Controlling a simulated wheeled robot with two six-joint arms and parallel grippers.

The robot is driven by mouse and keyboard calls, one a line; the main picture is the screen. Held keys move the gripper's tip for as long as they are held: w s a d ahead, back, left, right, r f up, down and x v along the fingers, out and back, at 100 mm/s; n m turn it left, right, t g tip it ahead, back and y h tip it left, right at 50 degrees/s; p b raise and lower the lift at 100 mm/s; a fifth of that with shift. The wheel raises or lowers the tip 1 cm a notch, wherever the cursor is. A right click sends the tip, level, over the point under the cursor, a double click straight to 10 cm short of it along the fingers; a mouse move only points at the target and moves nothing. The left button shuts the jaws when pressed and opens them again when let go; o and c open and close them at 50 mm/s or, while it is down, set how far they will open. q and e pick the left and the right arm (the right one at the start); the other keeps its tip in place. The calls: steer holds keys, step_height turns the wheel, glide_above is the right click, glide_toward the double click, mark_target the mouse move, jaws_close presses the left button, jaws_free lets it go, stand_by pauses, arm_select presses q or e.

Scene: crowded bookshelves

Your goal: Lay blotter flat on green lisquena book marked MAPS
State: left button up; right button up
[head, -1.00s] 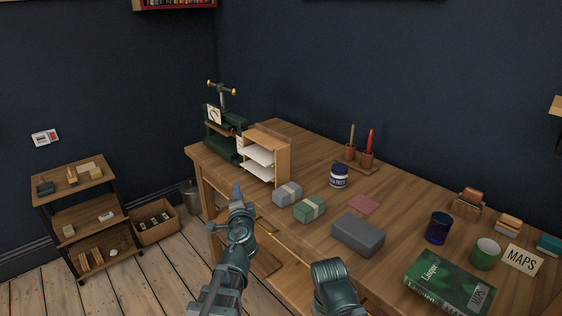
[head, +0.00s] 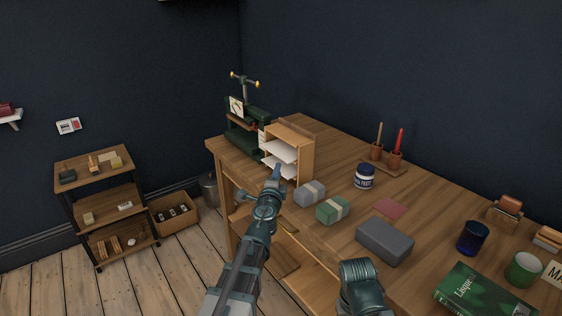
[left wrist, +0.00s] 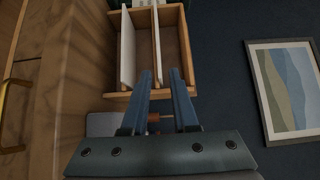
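A flat pink square (head: 391,208) lies on the table. I cannot tell which is the blotter. My left gripper (head: 277,172) is before the rack's open front; its fingers (left wrist: 161,73) are apart with nothing held. My right gripper is out of view.
A green press (head: 243,137) stands behind the rack. A grey bundle (head: 310,194), a green bundle (head: 333,210), a grey block (head: 385,242) and a paste jar (head: 365,176) stand nearby. A blue cup (head: 472,238) and green cup (head: 523,269) stand near the book.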

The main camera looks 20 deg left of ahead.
mark_target(280, 157)
arm_select(q)
steer(key=w, duration=0.6)
steer(key=shift+w+a, duration=0.15)
steer(key=shift+a, duration=0.25)
steer(key=shift+c, duration=0.3)
jaws_close()
step_height(280, 157, up, 3)
steer(key=p, duration=0.3)
steer(key=shift+f, duration=0.25)
